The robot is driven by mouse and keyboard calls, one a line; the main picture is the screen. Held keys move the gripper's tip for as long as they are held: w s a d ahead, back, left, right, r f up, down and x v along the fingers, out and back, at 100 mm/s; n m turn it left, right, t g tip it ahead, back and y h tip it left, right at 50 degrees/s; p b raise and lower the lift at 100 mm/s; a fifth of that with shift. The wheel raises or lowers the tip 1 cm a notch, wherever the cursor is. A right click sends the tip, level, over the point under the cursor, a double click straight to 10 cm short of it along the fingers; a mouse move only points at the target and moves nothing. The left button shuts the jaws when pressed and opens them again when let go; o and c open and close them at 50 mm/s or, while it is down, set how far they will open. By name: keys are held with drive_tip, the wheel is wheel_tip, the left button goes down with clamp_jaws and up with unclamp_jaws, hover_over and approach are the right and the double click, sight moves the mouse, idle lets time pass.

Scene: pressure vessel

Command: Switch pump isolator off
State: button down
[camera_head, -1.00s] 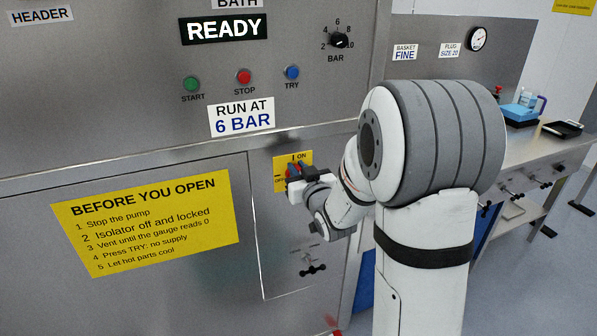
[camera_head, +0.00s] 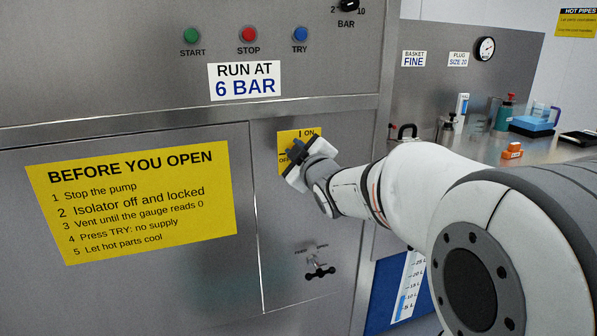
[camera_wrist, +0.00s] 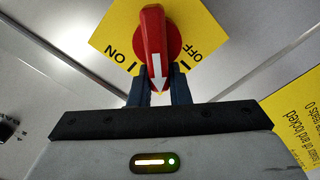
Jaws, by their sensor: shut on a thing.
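The pump isolator is a red rotary handle (camera_wrist: 152,40) with a white arrow, on a yellow plate marked ON and OFF (camera_wrist: 113,38) in the wrist view. The arrow points between the ON and OFF marks. The plate (camera_head: 286,137) also shows on the grey cabinet in the head view, with ON at its top and OFF at its left. My gripper (camera_wrist: 158,75) is shut on the handle, with one dark blue finger on each side of it. In the head view my gripper (camera_head: 297,154) covers the handle and the lower part of the plate.
A small black valve handle (camera_head: 320,272) sticks out below the isolator. Green, red and blue buttons (camera_head: 248,35) are above it. A yellow instruction sign (camera_head: 140,205) is on the cabinet at left. A bench (camera_head: 480,148) with bottles is at right.

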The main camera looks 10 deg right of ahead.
drive_tip(key=f+n+b, duration=0.1)
drive_tip(key=n+b, duration=0.1)
drive_tip(key=b, duration=0.1)
drive_tip(key=f+n+b, duration=0.1)
drive_tip(key=n+b, duration=0.2)
drive_tip(key=b, duration=0.1)
drive_tip(key=n+b, duration=0.3)
drive_tip(key=shift+a+f+b, duration=0.2)
drive_tip(key=shift+f+b, duration=0.15)
drive_tip(key=shift+f, duration=0.05)
drive_tip(key=shift+r, duration=0.1)
drive_tip(key=c, duration=1.4)
unclamp_jaws()
drive_tip(key=shift+r, duration=0.15)
drive_tip(key=shift+o, duration=0.2)
drive_tip(key=s+d+p, duration=0.1)
drive_tip(key=s, duration=0.6)
drive_tip(key=shift+s+d+p, duration=0.2)
drive_tip(key=shift+s+p, duration=0.1)
drive_tip(key=shift+s, duration=0.05)
